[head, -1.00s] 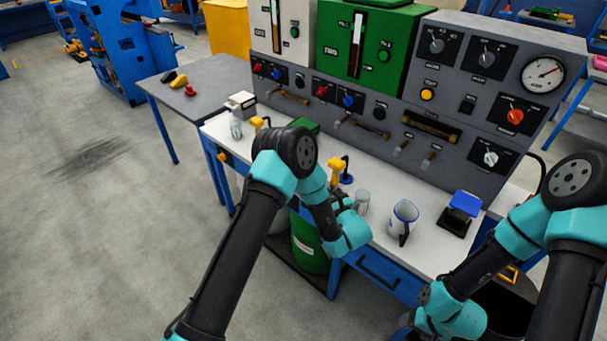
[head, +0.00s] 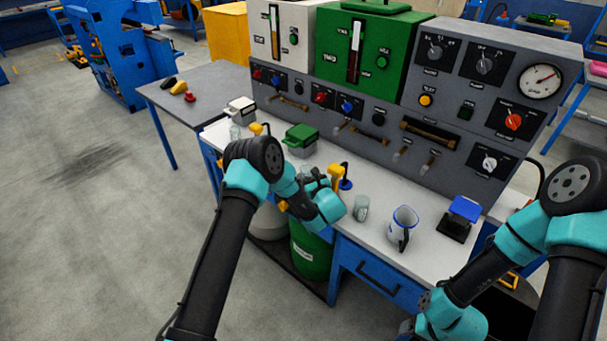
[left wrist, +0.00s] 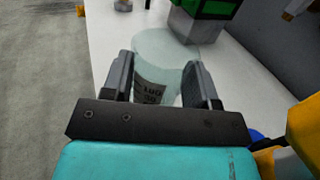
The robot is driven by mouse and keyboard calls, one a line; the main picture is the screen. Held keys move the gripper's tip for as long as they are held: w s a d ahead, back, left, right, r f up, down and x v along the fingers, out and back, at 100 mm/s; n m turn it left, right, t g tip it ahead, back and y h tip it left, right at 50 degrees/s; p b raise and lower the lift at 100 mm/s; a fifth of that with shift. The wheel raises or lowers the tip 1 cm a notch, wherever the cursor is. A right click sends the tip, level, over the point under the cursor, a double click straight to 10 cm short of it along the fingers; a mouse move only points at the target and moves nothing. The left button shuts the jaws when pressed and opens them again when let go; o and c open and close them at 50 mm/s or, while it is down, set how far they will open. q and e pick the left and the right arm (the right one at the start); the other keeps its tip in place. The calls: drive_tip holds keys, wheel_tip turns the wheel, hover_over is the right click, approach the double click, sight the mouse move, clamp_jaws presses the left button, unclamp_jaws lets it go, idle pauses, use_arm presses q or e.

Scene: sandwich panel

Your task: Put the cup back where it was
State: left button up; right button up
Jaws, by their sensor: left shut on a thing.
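My left gripper (head: 314,181) is over the white bench, near the yellow tap. In the left wrist view its two fingers (left wrist: 160,72) are shut on a clear pale cup (left wrist: 164,48) with dark printed marks, one finger on each side. The wrist hides this cup in the head view, and I cannot tell whether its base touches the bench. Another clear cup (head: 361,208) stands on the bench to the right of the gripper. A further clear glass (head: 235,131) stands at the bench's left end. My right gripper is not visible; only its arm shows, at lower right.
A green-lidded grey box (head: 300,139) stands just beyond the held cup. A yellow tap (head: 335,178) is close to the left gripper. The control panel (head: 400,140) closes off the back.

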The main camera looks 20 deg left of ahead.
sight(304, 171)
use_arm(q)
drive_tip(key=x, duration=0.4)
drive_tip(key=shift+s, duration=0.1)
drive_tip(key=shift+f, duration=0.7)
drive_tip(key=shift+f, duration=0.1)
drive_tip(key=o, duration=1)
drive_tip(key=shift+c, duration=0.2)
drive_tip(key=v, duration=1.2)
